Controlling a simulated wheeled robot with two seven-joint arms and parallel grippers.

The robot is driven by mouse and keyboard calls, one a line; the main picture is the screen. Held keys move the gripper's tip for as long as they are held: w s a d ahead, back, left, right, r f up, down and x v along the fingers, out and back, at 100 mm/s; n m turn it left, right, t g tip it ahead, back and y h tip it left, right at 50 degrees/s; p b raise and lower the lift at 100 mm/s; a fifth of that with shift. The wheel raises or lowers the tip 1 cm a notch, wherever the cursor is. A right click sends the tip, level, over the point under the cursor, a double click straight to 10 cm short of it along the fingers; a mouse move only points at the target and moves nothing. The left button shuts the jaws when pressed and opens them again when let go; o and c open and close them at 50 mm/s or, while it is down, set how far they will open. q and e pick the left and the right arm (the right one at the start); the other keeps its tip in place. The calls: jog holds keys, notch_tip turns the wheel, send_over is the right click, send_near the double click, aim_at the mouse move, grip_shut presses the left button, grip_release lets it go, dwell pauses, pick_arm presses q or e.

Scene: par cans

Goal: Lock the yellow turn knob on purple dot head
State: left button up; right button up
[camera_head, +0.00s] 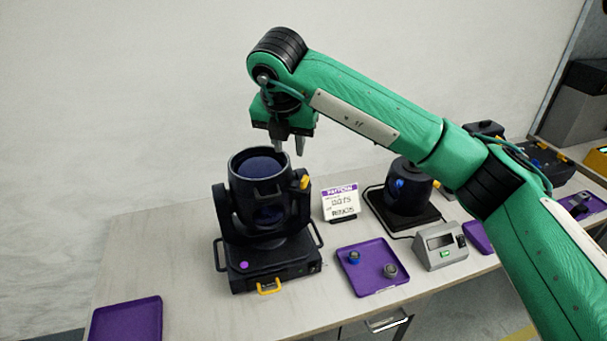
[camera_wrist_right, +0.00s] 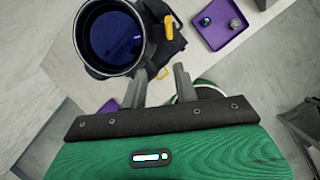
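The purple dot head (camera_head: 262,200) is a black moving-head light on the table, its round open barrel facing up. A purple dot (camera_head: 244,265) marks its base. The yellow turn knob (camera_head: 304,182) sits on the right side of the head; it also shows in the right wrist view (camera_wrist_right: 169,27) beside the barrel rim. A yellow latch (camera_head: 268,287) is at the front of the base. My right gripper (camera_head: 289,147) hangs above the barrel's right rim, above the knob and apart from it. Its fingers (camera_wrist_right: 161,80) are spread and empty. My left gripper is not in view.
A purple tray (camera_head: 372,250) with two small round parts lies to the right. A sign card (camera_head: 341,204), another dark light (camera_head: 405,188) and a grey box with a display (camera_head: 440,245) stand nearby. An empty purple tray (camera_head: 126,320) lies at front left.

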jog(key=d+r, duration=0.1)
jog(key=p, duration=0.5)
send_near(304, 178)
jog(key=shift+m+h, duration=0.3)
jog(key=shift+h, duration=0.1)
jog(key=x, duration=0.6)
jog(key=shift+w+a+f, duration=0.15)
jog(key=shift+a+f, duration=0.1)
jog(key=shift+a, duration=0.1)
jog(key=shift+x, duration=0.85)
jog(key=shift+c, duration=0.2)
grip_shut()
